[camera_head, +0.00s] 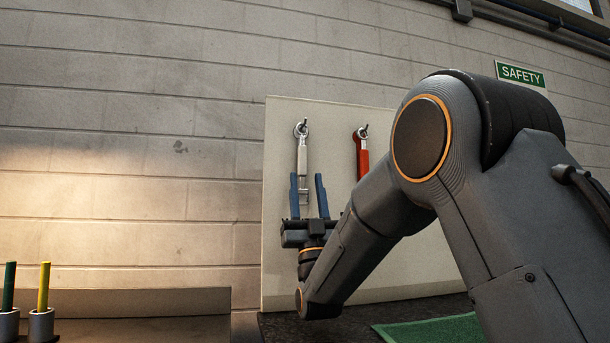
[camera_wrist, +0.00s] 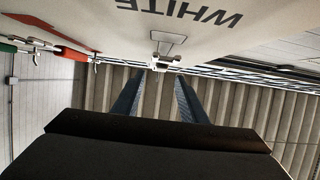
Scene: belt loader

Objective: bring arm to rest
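My gripper (camera_head: 307,176) is in front of the beige panel in the head view, its two blue fingers pointing up and standing apart. In the wrist view my gripper (camera_wrist: 161,76) also shows its fingers spread, with nothing held between them. A white and silver tool (camera_head: 302,158) hangs from a peg on the panel, just beyond the fingers. In the head view its lower part overlaps the gap between the fingers; I cannot tell how far apart they are in depth. My arm covers the lower right of the head view.
A red tool (camera_head: 362,157) hangs right of the white one; it also shows in the wrist view (camera_wrist: 72,53) beside a green one (camera_wrist: 20,43). The panel (camera_head: 282,260) stands against a block wall. Two holders with a green stick (camera_head: 9,287) and yellow stick (camera_head: 44,287) stand lower left.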

